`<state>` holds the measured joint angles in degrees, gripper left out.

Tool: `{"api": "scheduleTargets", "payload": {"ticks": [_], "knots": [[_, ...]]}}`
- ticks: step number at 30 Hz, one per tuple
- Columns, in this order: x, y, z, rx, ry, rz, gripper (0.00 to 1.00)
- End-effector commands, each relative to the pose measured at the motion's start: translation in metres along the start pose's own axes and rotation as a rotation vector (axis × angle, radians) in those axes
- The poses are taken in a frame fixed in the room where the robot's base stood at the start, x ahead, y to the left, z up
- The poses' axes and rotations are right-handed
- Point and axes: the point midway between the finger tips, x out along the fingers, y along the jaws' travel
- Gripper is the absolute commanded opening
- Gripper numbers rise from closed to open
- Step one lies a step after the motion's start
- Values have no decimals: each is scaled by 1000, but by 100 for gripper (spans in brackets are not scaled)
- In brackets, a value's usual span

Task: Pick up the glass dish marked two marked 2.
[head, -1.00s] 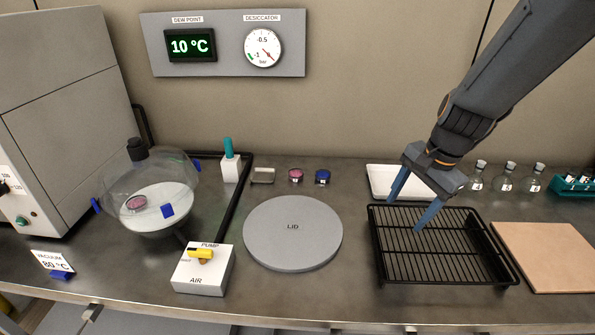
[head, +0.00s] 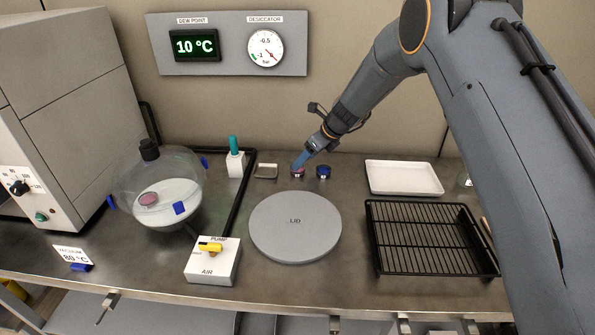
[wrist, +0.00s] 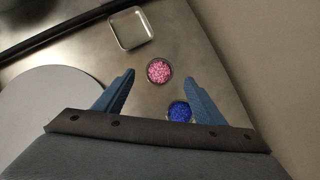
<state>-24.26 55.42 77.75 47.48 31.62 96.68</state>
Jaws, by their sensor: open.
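Two small round glass dishes stand on the bench behind the lid: one with pink granules (head: 298,174) and one with blue granules (head: 323,172). Their front labels are too small to read, so I cannot tell which is marked 2. In the wrist view the pink dish (wrist: 159,71) appears between my fingertips, and the blue dish (wrist: 180,112) lies beside the right finger, partly covered. My gripper (head: 299,162) is open and empty, its fingers pointing down over the pink dish. I cannot tell the height gap.
A square metal dish (head: 265,171) stands left of the pink dish. The grey lid (head: 295,245) lies in front. A black rack (head: 425,255) and white tray (head: 403,190) are at right. A glass desiccator (head: 165,170) at left holds another pink dish (head: 148,200).

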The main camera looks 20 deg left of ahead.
Motion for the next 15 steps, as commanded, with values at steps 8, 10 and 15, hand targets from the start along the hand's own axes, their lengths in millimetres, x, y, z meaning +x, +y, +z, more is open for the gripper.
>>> {"api": "scheduleTargets", "payload": {"ticks": [8, 10, 15], "knots": [[27, 2, 0, -1, 2, 0, 64], [36, 1, 0, -2, 1, 0, 64], [49, 1, 0, -2, 1, -1, 64]]}}
